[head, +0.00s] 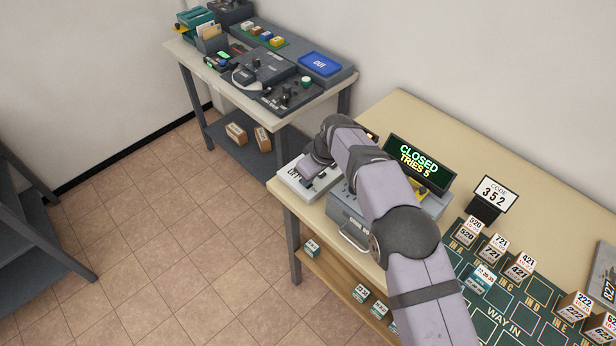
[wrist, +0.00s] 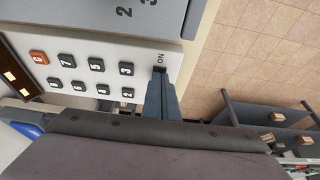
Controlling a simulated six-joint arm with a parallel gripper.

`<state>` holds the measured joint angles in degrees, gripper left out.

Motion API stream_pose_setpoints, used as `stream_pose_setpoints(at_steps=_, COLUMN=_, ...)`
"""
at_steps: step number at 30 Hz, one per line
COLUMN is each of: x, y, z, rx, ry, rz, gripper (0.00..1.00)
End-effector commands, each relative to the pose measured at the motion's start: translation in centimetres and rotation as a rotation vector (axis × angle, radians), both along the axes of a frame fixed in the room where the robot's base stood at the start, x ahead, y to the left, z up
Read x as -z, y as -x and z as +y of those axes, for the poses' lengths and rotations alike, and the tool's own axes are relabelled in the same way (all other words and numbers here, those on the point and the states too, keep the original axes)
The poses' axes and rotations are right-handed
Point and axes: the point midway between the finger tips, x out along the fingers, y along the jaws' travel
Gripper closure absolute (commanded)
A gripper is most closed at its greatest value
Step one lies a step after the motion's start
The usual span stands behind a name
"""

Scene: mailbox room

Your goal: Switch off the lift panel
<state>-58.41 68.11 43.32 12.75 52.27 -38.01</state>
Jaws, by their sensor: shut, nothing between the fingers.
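The lift panel (head: 290,184) is a pale box at the left end of the long table, partly hidden by my arm in the head view. In the wrist view the panel face (wrist: 110,50) carries several dark number keys and one orange key (wrist: 39,57). The word ON is printed near its edge, beside a small dark slot or switch. My gripper (wrist: 160,78) is shut and empty, with its tips at that spot just by the ON mark. I cannot tell whether they touch, or which way the switch is set; the fingers cover part of it.
A grey box with a handle (head: 352,238) stands right beside the panel. Beyond it are a CLOSED display (head: 417,162), a code card (head: 493,194) and a green mat (head: 487,312) with labelled boxes. A second table (head: 188,50) with equipment stands behind, left. Floor is clear between.

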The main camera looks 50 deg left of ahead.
Motion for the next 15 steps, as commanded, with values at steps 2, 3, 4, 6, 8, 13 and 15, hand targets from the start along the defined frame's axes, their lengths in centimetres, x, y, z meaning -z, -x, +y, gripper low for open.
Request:
stream_pose_setpoints(at_steps=2, x=0.8, y=0.1, z=-0.6, rx=-0.001, ry=0.019, rz=0.008, gripper=1.0)
stream_pose_setpoints(at_steps=3, x=0.7, y=0.1, z=-0.6, rx=-0.001, ry=0.019, rz=0.008, gripper=1.0)
stream_pose_setpoints(at_steps=4, x=0.5, y=0.1, z=-0.6, rx=-0.001, ry=0.019, rz=0.008, gripper=1.0)
stream_pose_setpoints(at_steps=6, x=0.0, y=0.2, z=-0.6, rx=0.0, ry=0.018, rz=0.007, gripper=1.0)
stream_pose_setpoints(at_steps=8, x=-0.8, y=0.1, z=-0.6, rx=0.0, ry=0.015, rz=0.006, gripper=1.0)
stream_pose_setpoints(at_steps=13, x=-3.8, y=0.1, z=-0.7, rx=0.0, ry=0.005, rz=0.001, gripper=1.0)
stream_pose_setpoints(at_steps=15, x=-4.5, y=0.1, z=-0.9, rx=0.0, ry=0.002, rz=0.0, gripper=1.0)
